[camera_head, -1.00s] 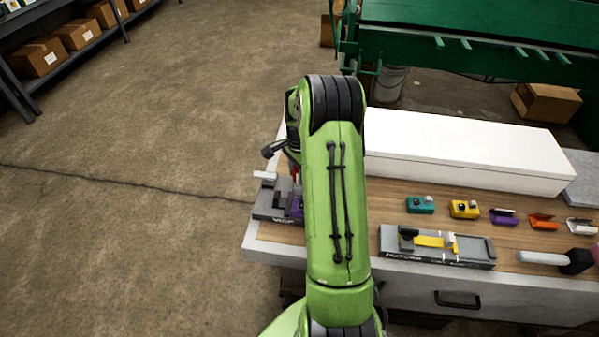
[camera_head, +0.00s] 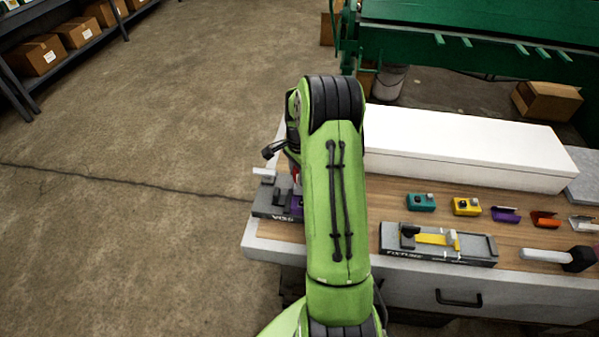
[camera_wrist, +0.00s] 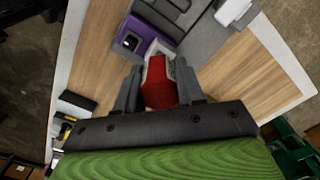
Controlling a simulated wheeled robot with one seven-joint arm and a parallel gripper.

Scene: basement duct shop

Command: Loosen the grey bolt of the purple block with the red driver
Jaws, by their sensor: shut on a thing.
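My gripper (camera_wrist: 158,92) is shut on the red driver (camera_wrist: 158,84) in the wrist view. The driver's far end points at the purple block (camera_wrist: 152,28), which sits in a grey vise (camera_wrist: 207,35). A dark round bolt (camera_wrist: 130,41) shows on the block. A pale grey patch lies just beyond the driver's end; I cannot tell whether it is the grey bolt, or whether the driver touches it. In the head view the vise (camera_head: 268,208) and a sliver of the purple block (camera_head: 296,203) show left of my arm, which hides most of the gripper.
The wooden bench (camera_head: 390,195) holds a fixture with a yellow part (camera_head: 437,240), a teal block (camera_head: 421,202), a yellow block (camera_head: 466,206) and several bent brackets. A long white box (camera_head: 465,150) runs along the back. A mallet (camera_head: 577,260) lies at the right.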

